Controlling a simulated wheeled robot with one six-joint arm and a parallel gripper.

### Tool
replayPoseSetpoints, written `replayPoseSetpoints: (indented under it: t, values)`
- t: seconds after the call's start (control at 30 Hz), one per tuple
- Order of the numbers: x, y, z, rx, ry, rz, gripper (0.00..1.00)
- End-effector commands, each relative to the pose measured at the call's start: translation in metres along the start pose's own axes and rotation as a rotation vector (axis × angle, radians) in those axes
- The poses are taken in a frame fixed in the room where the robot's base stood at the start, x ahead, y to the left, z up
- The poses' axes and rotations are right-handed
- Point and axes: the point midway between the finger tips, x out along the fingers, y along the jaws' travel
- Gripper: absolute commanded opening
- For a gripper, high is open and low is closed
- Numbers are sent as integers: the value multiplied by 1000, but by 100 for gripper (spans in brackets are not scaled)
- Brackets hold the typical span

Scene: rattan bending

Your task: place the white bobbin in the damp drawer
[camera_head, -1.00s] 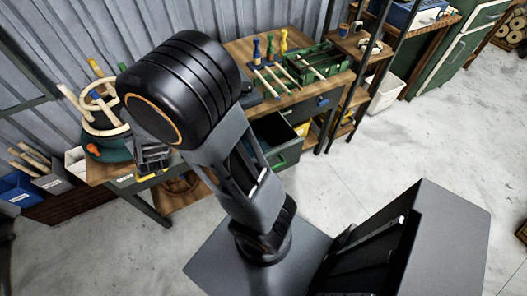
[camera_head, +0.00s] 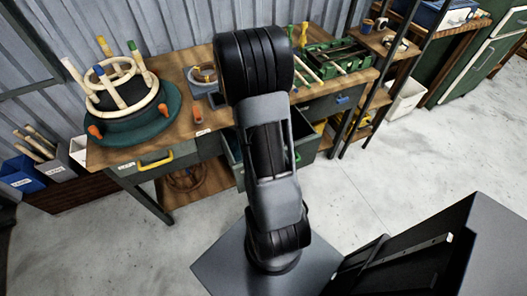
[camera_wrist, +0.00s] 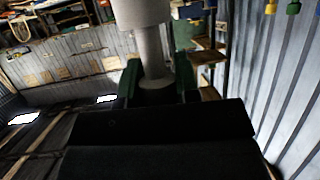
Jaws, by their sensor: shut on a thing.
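The white bobbin (camera_wrist: 143,12) shows at the top of the wrist view, with its pale stem (camera_wrist: 152,55) running down between my fingers. My gripper (camera_wrist: 157,80) is shut on that stem, a green finger on each side. In the head view my arm hides both the gripper and the bobbin. An open drawer (camera_head: 305,148) with a green handle sticks out under the workbench, partly behind my arm. Its inside is mostly hidden, and I cannot read which drawer is the damp one. A closed drawer (camera_head: 140,168) has a yellow handle, and another (camera_head: 330,106) a blue one.
The workbench (camera_head: 190,75) carries a green turntable (camera_head: 140,125) with a rattan frame at the left and a green tool rack (camera_head: 335,58) at the back right. A shelf post stands right of the bench. The concrete floor (camera_head: 390,170) at the right is clear.

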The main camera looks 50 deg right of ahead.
Motion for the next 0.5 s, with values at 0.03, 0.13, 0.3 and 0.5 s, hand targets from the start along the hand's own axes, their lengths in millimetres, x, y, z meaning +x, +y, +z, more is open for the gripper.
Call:
replayPoseSetpoints:
  t: [0.03, 0.13, 0.3, 0.5]
  values:
    - [4, 8, 1, 24, -2, 60, 0]
    - [11, 15, 21, 35, -4, 95, 0]
    - [23, 16, 50, 36, -3, 96, 0]
    - [39, 16, 90, 36, -2, 94, 0]
